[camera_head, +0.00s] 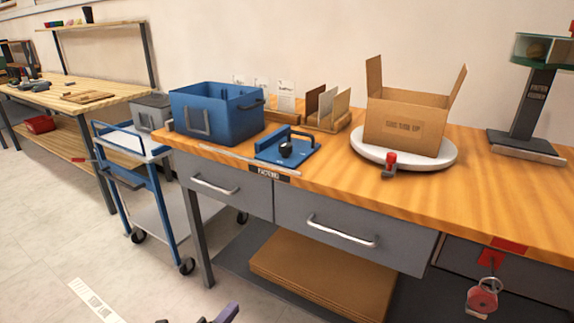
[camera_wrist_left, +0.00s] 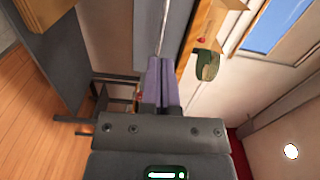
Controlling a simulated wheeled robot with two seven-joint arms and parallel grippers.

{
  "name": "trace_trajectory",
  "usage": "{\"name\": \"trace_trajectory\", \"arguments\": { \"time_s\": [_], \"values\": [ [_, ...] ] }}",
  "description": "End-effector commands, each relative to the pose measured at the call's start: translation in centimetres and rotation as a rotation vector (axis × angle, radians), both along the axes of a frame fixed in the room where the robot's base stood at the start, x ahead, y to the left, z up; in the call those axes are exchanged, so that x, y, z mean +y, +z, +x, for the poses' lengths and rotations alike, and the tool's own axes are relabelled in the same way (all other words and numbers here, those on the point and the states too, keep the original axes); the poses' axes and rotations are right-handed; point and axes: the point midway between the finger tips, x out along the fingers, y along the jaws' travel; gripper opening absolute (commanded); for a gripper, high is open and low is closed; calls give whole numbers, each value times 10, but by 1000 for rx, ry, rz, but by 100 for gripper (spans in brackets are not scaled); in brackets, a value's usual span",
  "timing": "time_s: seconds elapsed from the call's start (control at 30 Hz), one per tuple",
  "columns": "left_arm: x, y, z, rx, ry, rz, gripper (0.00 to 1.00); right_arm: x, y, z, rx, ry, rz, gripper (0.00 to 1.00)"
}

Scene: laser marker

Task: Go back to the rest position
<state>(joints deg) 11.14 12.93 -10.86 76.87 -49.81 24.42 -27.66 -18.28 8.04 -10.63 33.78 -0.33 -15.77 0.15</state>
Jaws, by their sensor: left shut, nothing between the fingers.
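My left gripper (camera_head: 226,314) shows only in part at the bottom edge of the head view, as a purple finger and some dark parts, low over the floor and in front of the workbench (camera_head: 480,190). In the left wrist view the purple fingers of my left gripper (camera_wrist_left: 160,84) lie side by side, shut, with nothing between them. My right gripper is in neither view.
On the workbench stand a blue bin (camera_head: 215,120), a blue fixture (camera_head: 285,147), an open cardboard box (camera_head: 405,120) on a white turntable (camera_head: 375,155), and a scale-like stand (camera_head: 530,110). A blue cart (camera_head: 150,190) stands left. The floor (camera_head: 50,230) at front left is clear.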

Motion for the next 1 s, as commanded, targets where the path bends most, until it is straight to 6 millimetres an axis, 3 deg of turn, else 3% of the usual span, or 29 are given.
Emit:
{"name": "trace_trajectory", "arguments": {
  "time_s": [0.33, 0.57, 0.67, 0.77, 0.9, 1.0],
  "values": [
    [22, -68, -27, 265, 147, -136, 0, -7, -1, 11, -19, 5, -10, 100],
    [47, -145, -77, 563, 341, -272, 0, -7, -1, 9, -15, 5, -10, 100],
    [60, -185, -116, 729, 466, -339, 0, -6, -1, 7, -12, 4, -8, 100],
    [74, -230, -173, 929, 633, -411, 0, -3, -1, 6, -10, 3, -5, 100],
    [93, -285, -290, 1246, 949, -498, 0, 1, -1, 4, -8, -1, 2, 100],
    [102, -303, -372, 1427, 1174, -531, 0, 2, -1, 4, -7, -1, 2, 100]
  ]
}}
